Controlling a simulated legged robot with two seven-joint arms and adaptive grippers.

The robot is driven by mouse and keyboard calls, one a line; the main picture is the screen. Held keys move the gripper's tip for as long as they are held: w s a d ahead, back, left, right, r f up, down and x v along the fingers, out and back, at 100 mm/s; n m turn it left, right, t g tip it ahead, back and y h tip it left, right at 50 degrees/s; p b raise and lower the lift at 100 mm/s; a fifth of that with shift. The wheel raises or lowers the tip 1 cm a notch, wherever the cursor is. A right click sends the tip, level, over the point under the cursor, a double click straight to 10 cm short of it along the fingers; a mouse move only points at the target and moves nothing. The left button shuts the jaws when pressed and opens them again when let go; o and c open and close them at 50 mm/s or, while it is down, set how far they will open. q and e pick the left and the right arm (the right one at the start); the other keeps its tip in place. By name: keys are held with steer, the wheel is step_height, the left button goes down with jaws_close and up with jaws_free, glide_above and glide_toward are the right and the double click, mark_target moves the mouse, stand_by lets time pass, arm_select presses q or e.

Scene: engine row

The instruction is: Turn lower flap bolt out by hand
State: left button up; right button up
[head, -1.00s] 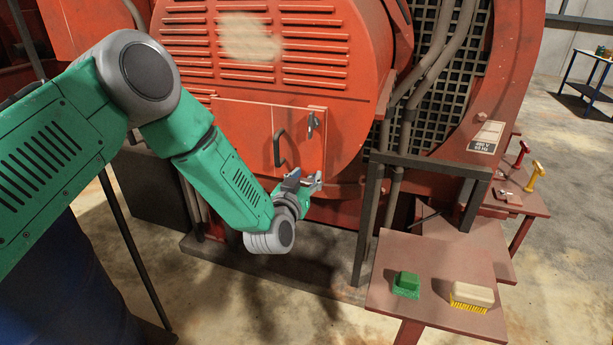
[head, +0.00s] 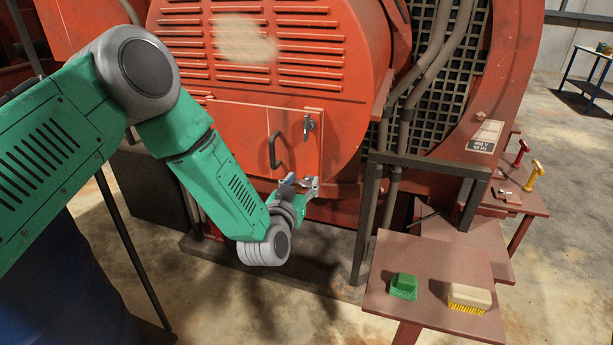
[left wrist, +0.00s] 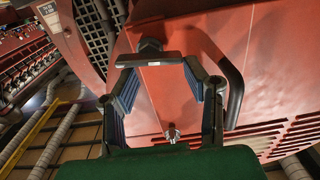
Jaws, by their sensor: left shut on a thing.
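The red flap (head: 240,125) on the machine's round housing carries a dark curved handle (head: 274,150) and an upper metal fastener (head: 309,125). My left gripper (head: 300,183) is at the flap's lower right edge. A dark round piece (left wrist: 150,45) shows just behind the bar; this looks like the lower flap bolt. In the head view, the gripper hides the bolt. The handle shows at right in the wrist view (left wrist: 236,92). My right gripper is out of view.
A red side table (head: 430,260) at the right holds a green block (head: 404,286) and a yellow-bristled brush (head: 470,297). A dark metal frame (head: 368,215) stands between it and my left gripper. Conduits (head: 425,75) run up the grille.

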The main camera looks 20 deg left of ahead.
arm_select(q)
steer(key=s+p, duration=0.3)
steer(key=s, duration=1.1)
stand_by(0.8)
steer(key=shift+r, duration=0.15)
step_height(320, 180, up, 10)
stand_by(0.6)
steer(key=shift+o, duration=0.4)
